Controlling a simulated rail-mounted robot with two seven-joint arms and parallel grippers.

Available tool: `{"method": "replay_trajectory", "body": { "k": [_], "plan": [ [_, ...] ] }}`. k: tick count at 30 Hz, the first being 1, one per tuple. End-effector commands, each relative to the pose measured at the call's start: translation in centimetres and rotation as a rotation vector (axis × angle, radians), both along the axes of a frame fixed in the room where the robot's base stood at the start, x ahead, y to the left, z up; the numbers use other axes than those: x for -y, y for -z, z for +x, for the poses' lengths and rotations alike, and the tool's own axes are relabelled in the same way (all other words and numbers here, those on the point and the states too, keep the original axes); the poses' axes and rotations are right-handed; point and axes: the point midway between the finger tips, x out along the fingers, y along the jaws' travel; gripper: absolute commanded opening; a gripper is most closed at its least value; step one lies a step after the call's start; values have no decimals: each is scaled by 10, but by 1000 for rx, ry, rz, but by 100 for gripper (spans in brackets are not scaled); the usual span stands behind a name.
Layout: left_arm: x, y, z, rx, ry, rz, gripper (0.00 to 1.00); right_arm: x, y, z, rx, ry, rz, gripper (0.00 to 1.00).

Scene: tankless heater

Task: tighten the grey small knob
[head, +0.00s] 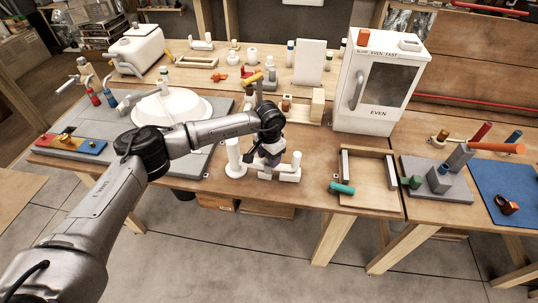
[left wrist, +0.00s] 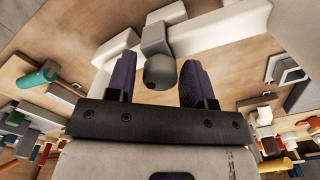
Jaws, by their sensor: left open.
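The grey small knob (left wrist: 160,71) is a rounded grey piece on a grey block fitted to a white pipe (left wrist: 222,32). In the left wrist view it sits between the two purple fingers of my left gripper (left wrist: 160,62), with a visible gap on each side. The gripper is open and holds nothing. In the head view my left gripper (head: 267,156) points down at the white pipe fixture (head: 286,174) near the table's front edge. I cannot make out the knob there, as the gripper covers that spot. My right gripper is not in view.
A white post (head: 234,158) stands just left of the gripper. A white oven-like box (head: 378,82) stands behind to the right, and a wooden tray (head: 365,172) with a teal-handled part is right of the fixture.

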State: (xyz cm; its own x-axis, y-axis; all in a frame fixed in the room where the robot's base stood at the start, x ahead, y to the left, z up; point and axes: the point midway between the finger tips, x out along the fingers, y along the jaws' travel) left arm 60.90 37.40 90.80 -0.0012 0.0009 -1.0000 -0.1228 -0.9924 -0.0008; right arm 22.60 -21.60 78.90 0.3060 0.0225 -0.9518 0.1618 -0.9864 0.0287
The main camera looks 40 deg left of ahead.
Motion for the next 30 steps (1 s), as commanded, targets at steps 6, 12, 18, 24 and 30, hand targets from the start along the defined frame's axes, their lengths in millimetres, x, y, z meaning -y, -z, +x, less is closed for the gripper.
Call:
{"method": "replay_trajectory", "body": {
  "k": [6,12,18,24,30],
  "plan": [
    [1,-3,0,0,-142,-1,48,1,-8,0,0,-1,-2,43],
    [1,-3,0,1,-391,-2,48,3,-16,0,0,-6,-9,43],
    [1,-1,0,1,-515,0,48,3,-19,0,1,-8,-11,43],
    [1,-1,1,1,-526,0,48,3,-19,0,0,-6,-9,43],
    [1,-2,1,1,-561,0,48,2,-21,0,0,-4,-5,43]
  ]
}}
